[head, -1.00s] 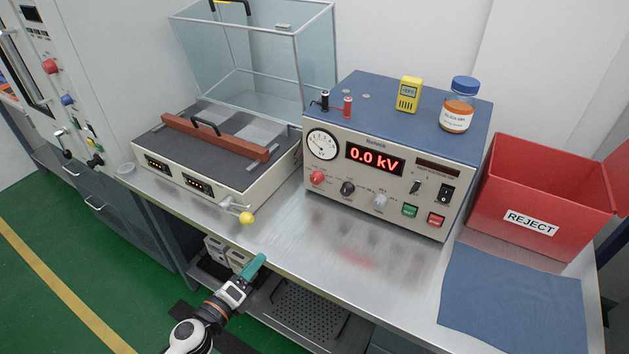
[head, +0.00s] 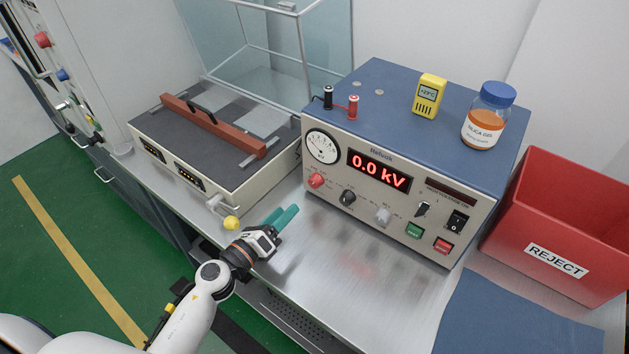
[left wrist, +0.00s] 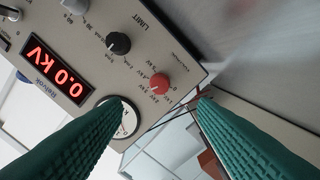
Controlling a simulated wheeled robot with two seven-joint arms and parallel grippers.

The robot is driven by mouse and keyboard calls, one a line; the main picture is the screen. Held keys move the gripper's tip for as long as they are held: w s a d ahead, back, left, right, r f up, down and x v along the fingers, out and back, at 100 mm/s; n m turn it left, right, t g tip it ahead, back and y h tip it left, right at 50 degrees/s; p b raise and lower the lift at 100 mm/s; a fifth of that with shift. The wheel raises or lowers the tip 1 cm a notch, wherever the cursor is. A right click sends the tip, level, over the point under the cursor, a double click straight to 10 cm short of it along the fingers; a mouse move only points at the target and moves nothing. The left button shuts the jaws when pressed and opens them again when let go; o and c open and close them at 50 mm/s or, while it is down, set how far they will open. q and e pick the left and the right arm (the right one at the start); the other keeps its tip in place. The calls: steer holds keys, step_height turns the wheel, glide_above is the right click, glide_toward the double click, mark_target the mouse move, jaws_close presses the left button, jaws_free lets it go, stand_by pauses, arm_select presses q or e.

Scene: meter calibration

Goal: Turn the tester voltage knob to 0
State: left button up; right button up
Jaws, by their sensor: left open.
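The tester (head: 400,150) is a beige-fronted box with a blue top. Its red display (head: 378,169) reads 0.0 kV. On its front are a red knob (head: 316,181), a black knob (head: 347,198) and a grey knob (head: 383,215); which is the voltage knob I cannot read for sure. My left gripper (head: 283,215) is open and empty, in front of and below the red knob, apart from the panel. In the left wrist view the red knob (left wrist: 159,83) shows between and beyond the two green fingers, with the black knob (left wrist: 118,43) beside it. My right gripper is not in view.
A low test bench box with a brown bar (head: 212,126) stands left, its yellow-tipped lever (head: 231,223) close to my gripper. A yellow meter (head: 429,96) and a jar (head: 487,116) stand on the tester. A red reject bin (head: 560,220) and blue cloth (head: 500,315) are right.

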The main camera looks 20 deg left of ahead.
mark_target(312, 185)
arm_select(q)
steer(key=p+x, duration=0.1)
steer(key=x, duration=0.9)
steer(key=shift+w+d, duration=0.15)
steer(key=shift+w, duration=0.2)
steer(key=shift+c, duration=0.3)
steer(key=c, duration=0.9)
